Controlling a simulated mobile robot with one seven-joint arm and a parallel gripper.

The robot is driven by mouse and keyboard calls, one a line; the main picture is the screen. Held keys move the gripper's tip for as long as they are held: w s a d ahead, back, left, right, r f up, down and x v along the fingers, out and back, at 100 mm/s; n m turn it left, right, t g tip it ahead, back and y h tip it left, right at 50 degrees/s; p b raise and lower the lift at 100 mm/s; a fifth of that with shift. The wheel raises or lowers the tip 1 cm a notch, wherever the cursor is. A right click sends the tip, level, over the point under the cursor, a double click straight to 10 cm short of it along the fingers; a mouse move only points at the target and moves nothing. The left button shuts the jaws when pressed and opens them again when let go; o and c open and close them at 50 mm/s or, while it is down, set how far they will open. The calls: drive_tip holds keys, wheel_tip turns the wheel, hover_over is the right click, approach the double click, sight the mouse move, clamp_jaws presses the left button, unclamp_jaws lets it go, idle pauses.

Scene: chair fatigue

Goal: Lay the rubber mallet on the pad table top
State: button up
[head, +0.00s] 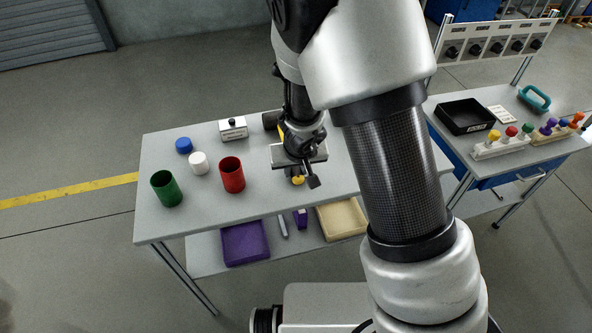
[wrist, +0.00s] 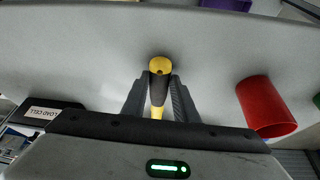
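The rubber mallet lies on the left grey table (head: 215,207); its dark head (head: 270,120) is partly hidden behind my arm. Its yellow handle end (head: 297,180) sticks out below my gripper (head: 306,172). In the wrist view, the black-and-yellow handle (wrist: 159,85) runs between the two fingers of my gripper (wrist: 160,92), which lie close against both sides of it. My gripper looks shut on the handle, low over the table. Which table is the pad table cannot be told from the frames; a second table (head: 455,150) stands at the right.
The right table holds a black tray (head: 465,116) and coloured-knob blocks (head: 502,142). The left table's front edge is clear.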

drive_tip(key=o, duration=0.4)
drive_tip(key=shift+c, duration=0.2)
drive_tip(key=s+d+r+y+p, duration=0.1)
drive_tip(key=s+r+p, duration=0.2)
drive_tip(key=r, duration=0.7)
drive_tip(key=s+r+y+p, duration=0.1)
drive_tip(key=s+r+p, duration=0.15)
drive_tip(key=r, duration=0.65)
drive_tip(key=s+d+r+y+p, duration=0.1)
drive_tip(key=s+r+y+p, duration=0.2)
drive_tip(key=r, duration=0.7)
drive_tip(key=s+d+r+m+h, duration=0.1)
drive_tip(key=s+d+r+h, duration=0.1)
drive_tip(key=s+d+r, duration=0.2)
drive_tip(key=s+d+r+m+t+h, duration=0.1)
drive_tip(key=s+d+r+h, duration=0.2)
drive_tip(key=s+d, duration=0.5)
drive_tip(key=shift+s+d+r+h, duration=0.25)
drive_tip(key=shift+s+r+h, duration=0.05)
drive_tip(key=shift+s+r, duration=0.25)
